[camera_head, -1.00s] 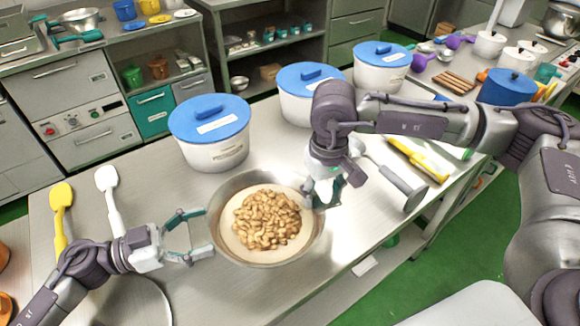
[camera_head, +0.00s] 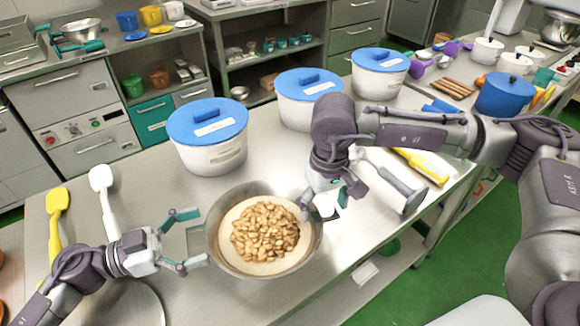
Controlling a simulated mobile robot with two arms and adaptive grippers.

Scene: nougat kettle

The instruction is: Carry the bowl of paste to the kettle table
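The metal bowl (camera_head: 222,252) stands on the steel table. It holds pale paste (camera_head: 234,256) with a heap of brown nuts (camera_head: 265,231) on top. My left gripper (camera_head: 194,240) is at the bowl's left side, its two teal fingers spread wide with a gap between them. Its fingertips are close to the rim, and I cannot tell whether they touch it. My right gripper (camera_head: 333,205) hangs at the bowl's right rim with its fingers apart, partly hidden by its own wrist. No kettle can be clearly identified.
Several white pots with blue lids (camera_head: 209,151) line the table's far side. A yellow spatula (camera_head: 58,215) and a white spatula (camera_head: 106,198) lie left. A grey-handled tool (camera_head: 398,190) and a yellow-handled tool (camera_head: 424,166) lie right. Green floor (camera_head: 465,245) is clear at right.

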